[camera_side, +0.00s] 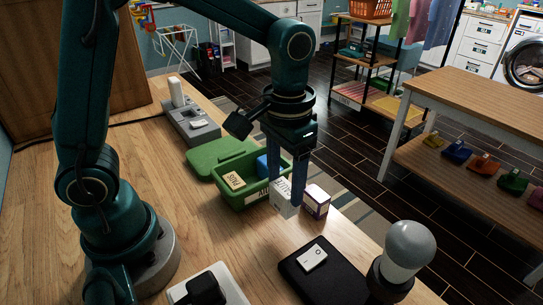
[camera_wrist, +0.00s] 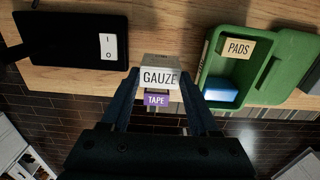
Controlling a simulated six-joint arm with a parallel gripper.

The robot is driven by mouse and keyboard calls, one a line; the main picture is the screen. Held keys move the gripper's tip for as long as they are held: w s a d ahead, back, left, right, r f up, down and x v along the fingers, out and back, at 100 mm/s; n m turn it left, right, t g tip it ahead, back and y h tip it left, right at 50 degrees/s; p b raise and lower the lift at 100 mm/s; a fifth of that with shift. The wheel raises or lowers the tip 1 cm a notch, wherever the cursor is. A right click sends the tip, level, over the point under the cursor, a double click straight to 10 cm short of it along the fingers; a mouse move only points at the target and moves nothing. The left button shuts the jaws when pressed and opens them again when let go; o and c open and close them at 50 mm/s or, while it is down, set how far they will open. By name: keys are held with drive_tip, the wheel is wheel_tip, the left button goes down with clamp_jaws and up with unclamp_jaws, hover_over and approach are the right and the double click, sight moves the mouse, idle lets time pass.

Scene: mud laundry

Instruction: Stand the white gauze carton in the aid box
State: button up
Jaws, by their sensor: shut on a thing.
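The white gauze carton (camera_side: 281,201) is between the fingers of my gripper (camera_side: 287,193), which is shut on it. Its GAUZE label faces the camera in the wrist view (camera_wrist: 160,78). In the side view it is just right of the green aid box (camera_side: 250,199), outside its wall and slightly tilted. I cannot tell whether its bottom touches the table. The open aid box, also in the wrist view (camera_wrist: 208,71), holds a tan PADS carton (camera_side: 234,180) and a blue item (camera_wrist: 221,95). Part of its inside is hidden by my gripper in the side view.
A white and purple TAPE carton (camera_side: 317,201) stands close right of the gauze carton. The green lid (camera_side: 205,154) lies behind the box. A black pad with a white switch (camera_side: 313,258) and a lamp bulb (camera_side: 409,245) are at the front right. Wooden table left of the box is clear.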

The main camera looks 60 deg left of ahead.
drive_tip(key=shift+s, duration=0.15)
drive_tip(key=shift+s+a+r+m, duration=0.1)
drive_tip(key=shift+r+m, duration=0.2)
drive_tip(key=shift+m, duration=0.3)
drive_tip(key=w+a+r, duration=0.2)
drive_tip(key=a+r, duration=0.4)
drive_tip(key=a, duration=0.5)
drive_tip(key=shift+n, duration=0.6)
drive_tip(key=shift+s+a+f, duration=0.1)
drive_tip(key=shift+a+f, duration=0.1)
drive_tip(key=shift+f, duration=0.95)
drive_tip(key=shift+s+a+f, duration=0.1)
drive_tip(key=shift+a+f, duration=0.1)
drive_tip(key=shift+f, duration=0.95)
drive_tip(key=shift+f, duration=0.3)
drive_tip(key=shift+f, duration=0.4)
drive_tip(key=shift+f, duration=0.65)
